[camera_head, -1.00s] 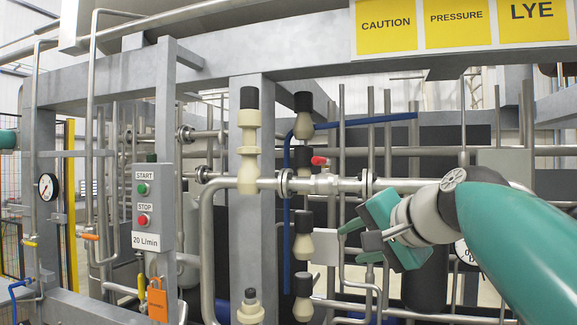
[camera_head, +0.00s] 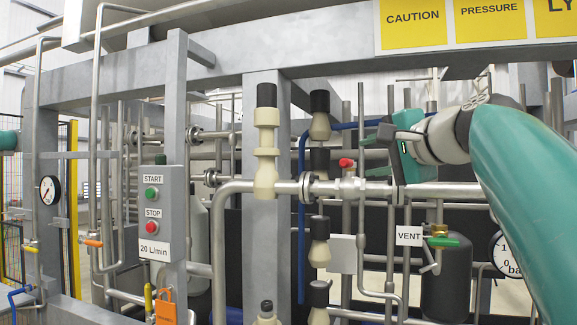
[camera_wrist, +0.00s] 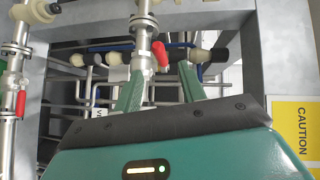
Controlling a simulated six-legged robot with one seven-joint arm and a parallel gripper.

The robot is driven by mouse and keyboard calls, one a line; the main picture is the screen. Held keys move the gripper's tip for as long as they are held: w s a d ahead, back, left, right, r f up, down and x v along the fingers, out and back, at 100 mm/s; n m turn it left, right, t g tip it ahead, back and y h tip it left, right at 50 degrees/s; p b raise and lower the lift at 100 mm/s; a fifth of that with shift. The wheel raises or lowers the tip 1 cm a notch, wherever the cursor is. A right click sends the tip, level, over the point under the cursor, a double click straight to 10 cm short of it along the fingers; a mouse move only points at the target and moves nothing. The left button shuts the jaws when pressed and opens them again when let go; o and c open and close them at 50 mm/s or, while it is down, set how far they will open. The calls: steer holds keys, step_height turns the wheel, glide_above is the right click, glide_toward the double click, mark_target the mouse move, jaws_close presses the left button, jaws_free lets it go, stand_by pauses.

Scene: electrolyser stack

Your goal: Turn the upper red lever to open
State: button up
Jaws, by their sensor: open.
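The upper red lever (camera_head: 346,163) shows as a small red end just above the horizontal steel pipe in the head view. In the wrist view, the upper red lever (camera_wrist: 160,53) lies beside its pipe, between my fingers in the picture. My gripper (camera_head: 372,150) is open, to the right of the lever in the head view. In the wrist view my gripper (camera_wrist: 162,66) has both green fingers apart with nothing held. Contact with the lever cannot be told. A second red lever (camera_wrist: 20,103) sits on another pipe at the left of the wrist view.
A grey post (camera_head: 264,220) and cream fittings stand left of the lever. A VENT label (camera_head: 409,236) and green-handled valve (camera_head: 441,241) are below my gripper. A START/STOP box (camera_head: 158,215) is at left. A beam with yellow signs (camera_head: 413,25) runs above.

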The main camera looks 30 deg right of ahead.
mark_target(341, 164)
steer(key=w, duration=0.3)
steer(key=w+d+f, duration=0.1)
steer(key=w, duration=0.6)
steer(key=shift+w+d+f, duration=0.3)
steer(key=shift+w+d, duration=0.1)
steer(key=shift+s, duration=0.1)
steer(key=shift+c, duration=0.9)
jaws_close()
